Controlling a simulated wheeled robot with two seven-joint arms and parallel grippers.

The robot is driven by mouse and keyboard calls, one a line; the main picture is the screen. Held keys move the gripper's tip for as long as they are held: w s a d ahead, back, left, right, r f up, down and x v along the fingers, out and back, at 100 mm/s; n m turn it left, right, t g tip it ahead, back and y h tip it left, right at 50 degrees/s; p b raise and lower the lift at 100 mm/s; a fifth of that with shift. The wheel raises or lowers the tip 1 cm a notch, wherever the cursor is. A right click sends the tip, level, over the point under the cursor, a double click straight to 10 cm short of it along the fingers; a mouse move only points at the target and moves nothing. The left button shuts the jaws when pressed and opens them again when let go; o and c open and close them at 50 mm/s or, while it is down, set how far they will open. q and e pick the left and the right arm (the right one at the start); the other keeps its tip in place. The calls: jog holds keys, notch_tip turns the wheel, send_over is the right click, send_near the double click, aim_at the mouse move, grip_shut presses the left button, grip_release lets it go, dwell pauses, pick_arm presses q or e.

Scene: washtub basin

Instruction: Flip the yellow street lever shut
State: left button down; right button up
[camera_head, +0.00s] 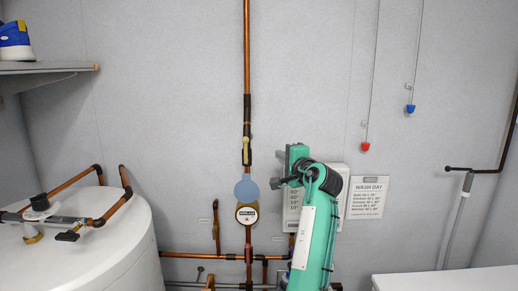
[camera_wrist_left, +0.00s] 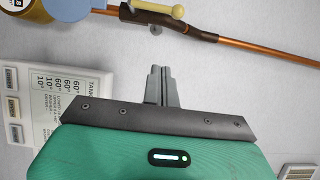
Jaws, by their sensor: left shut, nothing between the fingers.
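The yellow lever (camera_head: 246,150) sits on a dark valve body on the vertical copper pipe, above the water meter. Its handle lies roughly along the pipe. In the left wrist view the pale yellow handle (camera_wrist_left: 158,8) shows at the top edge, partly cut off, just off the pipe. My right gripper is not in view.
A round meter (camera_head: 247,214) with a blue lid (camera_head: 246,189) sits below the lever. Signs (camera_head: 368,197) hang on the wall to the right. A white tank (camera_head: 100,240) stands left. Red (camera_head: 365,146) and blue (camera_head: 410,108) pulls hang on cords. The wall beside the lever is clear.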

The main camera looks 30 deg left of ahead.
aim_at(246, 150)
pick_arm(q)
jog(key=w+a+p, duration=0.3)
jog(key=a+p, duration=0.3)
jog(key=a, duration=0.5)
jog(key=shift+a+p, duration=0.15)
jog(key=shift+p, duration=0.2)
jog(key=shift+f, duration=0.1)
